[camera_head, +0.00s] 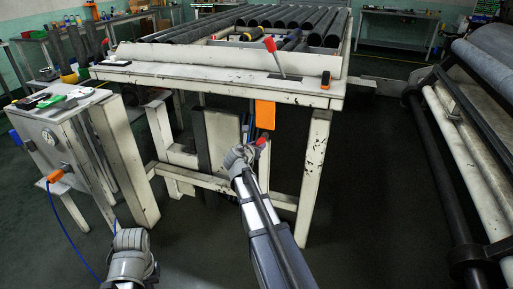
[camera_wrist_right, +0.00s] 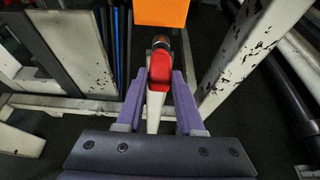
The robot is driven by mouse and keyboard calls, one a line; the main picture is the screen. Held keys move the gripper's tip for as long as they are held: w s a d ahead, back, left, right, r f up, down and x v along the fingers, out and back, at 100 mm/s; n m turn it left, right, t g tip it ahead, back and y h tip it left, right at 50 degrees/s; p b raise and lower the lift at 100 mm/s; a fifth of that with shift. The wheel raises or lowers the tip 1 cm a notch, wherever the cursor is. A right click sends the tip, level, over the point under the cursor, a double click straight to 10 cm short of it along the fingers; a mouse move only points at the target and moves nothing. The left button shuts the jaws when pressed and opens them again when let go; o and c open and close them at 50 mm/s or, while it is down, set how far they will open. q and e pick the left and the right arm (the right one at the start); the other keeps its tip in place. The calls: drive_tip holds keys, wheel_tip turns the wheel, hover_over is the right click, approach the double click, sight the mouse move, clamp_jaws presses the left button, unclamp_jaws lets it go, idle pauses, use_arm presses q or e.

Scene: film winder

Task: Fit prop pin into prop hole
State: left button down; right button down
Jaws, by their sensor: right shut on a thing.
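My right gripper (camera_head: 257,147) is at the front of the white frame table, below its top. In the right wrist view its two purple fingers (camera_wrist_right: 160,92) are shut around a red piece (camera_wrist_right: 159,72), which I take to be the prop pin. A dark, metallic round end (camera_wrist_right: 161,42) shows just beyond the red piece, close under an orange plate (camera_wrist_right: 161,12). The orange plate also hangs below the table edge in the head view (camera_head: 265,114). I cannot make out the prop hole. My left arm shows at the lower left, but its gripper is not visible.
The white table (camera_head: 215,80) carries dark rollers. A red-tipped lever (camera_head: 271,48) stands on its front edge. A white leg (camera_head: 312,170) is right of my gripper. A cabinet (camera_head: 65,130) is at left, and a roller machine (camera_head: 465,120) at right.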

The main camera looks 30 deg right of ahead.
drive_tip(key=shift+w+d, duration=0.4)
drive_tip(key=shift+d, duration=0.05)
drive_tip(key=shift+c, duration=2.3)
unclamp_jaws()
drive_tip(key=p+v, duration=0.3)
drive_tip(key=v, duration=0.4)
drive_tip(key=shift+s+a+r, duration=0.2)
drive_tip(key=shift+s+a, duration=0.05)
